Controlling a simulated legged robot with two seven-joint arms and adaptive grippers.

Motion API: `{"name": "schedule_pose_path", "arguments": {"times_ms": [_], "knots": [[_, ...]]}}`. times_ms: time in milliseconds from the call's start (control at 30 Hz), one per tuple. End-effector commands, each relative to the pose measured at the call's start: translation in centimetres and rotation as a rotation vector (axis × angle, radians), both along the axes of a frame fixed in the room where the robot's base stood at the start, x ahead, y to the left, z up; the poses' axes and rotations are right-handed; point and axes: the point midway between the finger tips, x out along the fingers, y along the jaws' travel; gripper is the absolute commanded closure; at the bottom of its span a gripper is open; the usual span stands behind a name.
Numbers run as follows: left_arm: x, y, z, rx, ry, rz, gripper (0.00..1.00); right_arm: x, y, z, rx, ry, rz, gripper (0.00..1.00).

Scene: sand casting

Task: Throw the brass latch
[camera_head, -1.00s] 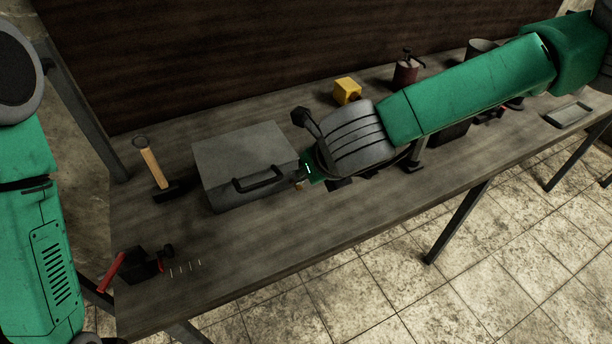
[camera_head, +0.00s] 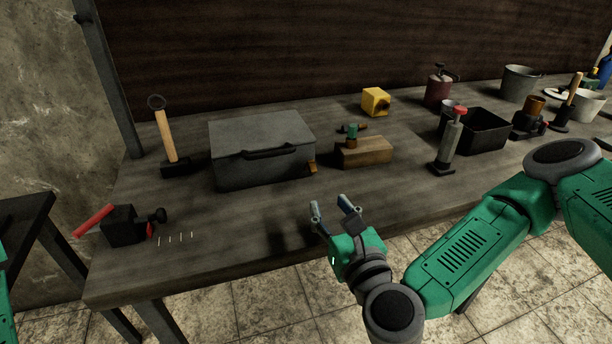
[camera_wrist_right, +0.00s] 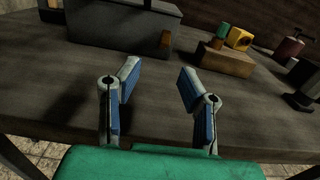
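A grey metal box (camera_head: 262,150) with a dark front handle sits on the workbench, its lid down. A small brass latch (camera_head: 312,167) shows at the box's right end, low down. In the right wrist view the latch (camera_wrist_right: 165,39) is a brown-orange piece at the box's right corner, beyond my fingers. My right gripper (camera_head: 332,208) is open and empty above the bench's front edge, in front of and below the latch, apart from it. Its blue-padded fingers (camera_wrist_right: 157,85) are spread wide in the wrist view. My left gripper is not in view.
A wooden block (camera_head: 363,153) with a green-topped piece stands right of the box. A hammer (camera_head: 166,140) stands left. A red-handled tool (camera_head: 118,225) and several small pins lie front left. A grey cylinder tool (camera_head: 449,145) stands right. Bench between gripper and box is clear.

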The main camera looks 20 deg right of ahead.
Motion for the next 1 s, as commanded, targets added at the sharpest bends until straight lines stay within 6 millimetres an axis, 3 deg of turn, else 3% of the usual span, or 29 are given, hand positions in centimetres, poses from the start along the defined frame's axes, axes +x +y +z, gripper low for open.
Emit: {"name": "schedule_pose_path", "arguments": {"times_ms": [300,500,700,1000], "knots": [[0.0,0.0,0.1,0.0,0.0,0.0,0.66,6.8,-0.4,0.0,0.001,-0.002,-0.005,0.66],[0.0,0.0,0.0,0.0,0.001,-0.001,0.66,10.2,0.0,0.0,-0.001,0.0,-0.003,0.66],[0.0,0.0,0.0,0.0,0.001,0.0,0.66,11.8,0.3,0.0,-0.002,0.001,-0.001,0.66],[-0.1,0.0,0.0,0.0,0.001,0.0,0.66,12.0,0.0,-0.1,0.001,0.002,-0.002,0.66]]}}
